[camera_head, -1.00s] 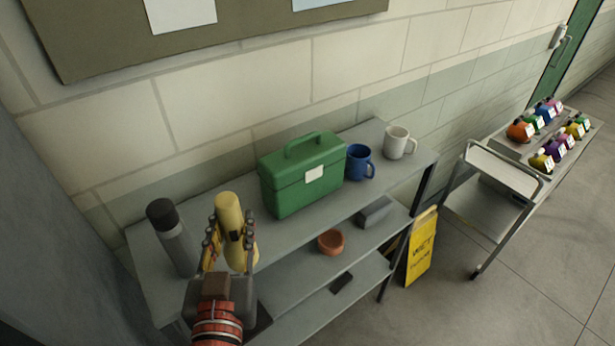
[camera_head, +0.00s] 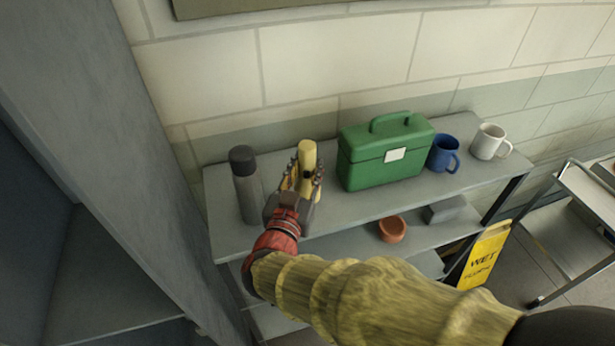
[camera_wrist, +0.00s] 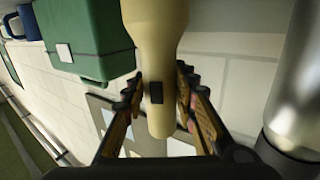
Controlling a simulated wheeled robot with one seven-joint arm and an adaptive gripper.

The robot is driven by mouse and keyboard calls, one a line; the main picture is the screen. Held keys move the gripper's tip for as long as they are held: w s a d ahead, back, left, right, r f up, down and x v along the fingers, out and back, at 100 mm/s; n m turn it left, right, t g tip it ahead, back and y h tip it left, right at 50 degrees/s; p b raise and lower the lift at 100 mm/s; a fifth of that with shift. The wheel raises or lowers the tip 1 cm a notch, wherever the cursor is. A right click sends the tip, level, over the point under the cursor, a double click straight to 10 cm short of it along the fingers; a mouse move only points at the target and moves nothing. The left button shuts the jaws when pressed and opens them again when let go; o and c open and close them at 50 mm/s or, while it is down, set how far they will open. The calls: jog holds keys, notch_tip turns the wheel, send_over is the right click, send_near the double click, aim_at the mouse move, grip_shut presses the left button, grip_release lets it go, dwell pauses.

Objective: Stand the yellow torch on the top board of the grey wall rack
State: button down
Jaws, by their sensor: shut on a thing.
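The yellow torch (camera_head: 307,156) is upright, or nearly so, between the grey flask and the green case. My gripper (camera_head: 303,178) is shut on it; in the wrist view the two fingers (camera_wrist: 160,98) close on both sides of the torch's pale body (camera_wrist: 155,40), which has a dark switch. The grey wall rack's top board (camera_head: 365,208) lies beneath. My gripper hides the torch's lower end in the head view, so I cannot tell whether it touches the board.
The flask (camera_head: 248,190) stands close left of my gripper, the green case (camera_head: 385,160) to its right. A blue mug (camera_head: 442,153) and white mug (camera_head: 487,142) stand farther right. A brown bowl (camera_head: 392,229) is on a lower board. A tall grey cabinet (camera_head: 120,130) rises at left.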

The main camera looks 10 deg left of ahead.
aim_at(304, 185)
jog(key=shift+w+f, duration=0.3)
jog(key=shift+f, duration=0.15)
jog(key=shift+w+a+f, duration=0.1)
jog(key=shift+f, duration=1.45)
jog(key=shift+f, duration=0.15)
jog(key=c, duration=1.4)
grip_release()
